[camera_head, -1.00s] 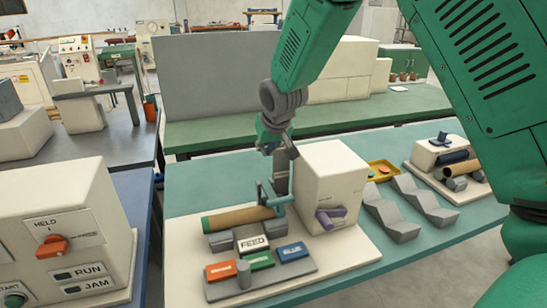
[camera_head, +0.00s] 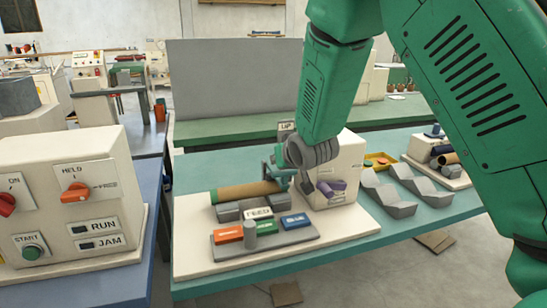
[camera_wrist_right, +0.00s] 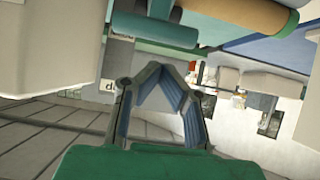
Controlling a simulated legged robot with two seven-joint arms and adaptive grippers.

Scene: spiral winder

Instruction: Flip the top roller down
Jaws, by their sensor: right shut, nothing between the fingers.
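The top roller is a short teal cylinder (camera_head: 282,178), close to the right end of a brown tube (camera_head: 240,192) with a green end. In the head view it is partly hidden behind my right arm. In the right wrist view the teal roller (camera_wrist_right: 155,28) lies near the brown tube (camera_wrist_right: 235,12), just beyond my fingertips. My right gripper (camera_head: 310,186) is at the front of the cream winder housing (camera_head: 345,155), beside the roller and near a purple lever (camera_head: 333,189). In the wrist view its fingers (camera_wrist_right: 165,68) meet at the tips, with nothing between them. Contact with the roller cannot be told. My left gripper is out of view.
In front of the tube stand a FEED block (camera_head: 257,213) and red, green and blue labelled blocks with a grey post (camera_head: 249,236). A grey wavy rack (camera_head: 385,195) and a yellow tray (camera_head: 379,161) lie to the right. A control box (camera_head: 70,215) stands at left.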

